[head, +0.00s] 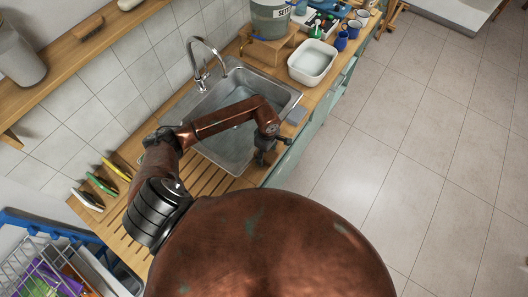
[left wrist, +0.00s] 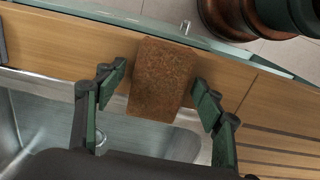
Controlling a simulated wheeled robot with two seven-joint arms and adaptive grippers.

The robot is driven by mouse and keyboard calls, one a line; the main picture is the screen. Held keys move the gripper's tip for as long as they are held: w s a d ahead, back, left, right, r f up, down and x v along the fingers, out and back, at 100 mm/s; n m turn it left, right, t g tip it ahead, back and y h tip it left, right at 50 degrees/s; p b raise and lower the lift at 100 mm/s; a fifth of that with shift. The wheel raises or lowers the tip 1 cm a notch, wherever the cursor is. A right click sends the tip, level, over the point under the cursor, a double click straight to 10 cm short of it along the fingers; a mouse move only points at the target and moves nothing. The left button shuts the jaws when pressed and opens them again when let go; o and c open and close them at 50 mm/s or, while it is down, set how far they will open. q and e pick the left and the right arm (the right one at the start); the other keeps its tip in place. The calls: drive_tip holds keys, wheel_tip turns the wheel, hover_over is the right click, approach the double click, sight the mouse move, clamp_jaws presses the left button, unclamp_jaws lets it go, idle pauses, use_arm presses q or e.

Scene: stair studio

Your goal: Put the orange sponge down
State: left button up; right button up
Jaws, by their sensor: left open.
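The orange sponge (left wrist: 162,78) is a brown-orange block in the left wrist view. It lies over the wooden counter strip at the sink's front edge, its near end by the sink rim. My left gripper (left wrist: 162,90) is open around it, one finger on each side, with a small gap at each side. My right gripper is in neither view.
The metal sink (head: 228,155) with its tap (head: 203,60) lies beside the gripper. A grey block (head: 297,116) sits on the counter nearby. A white basin (head: 313,62) stands farther along. Slatted wood (head: 190,182) is on the near side. Tiled floor lies beyond the counter edge.

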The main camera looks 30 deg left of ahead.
use_arm(q)
drive_tip(key=shift+r, duration=0.25)
wheel_tip(320, 180, up, 12)
drive_tip(key=b, duration=0.2)
drive_tip(key=shift+r, duration=0.2)
idle(0.3)
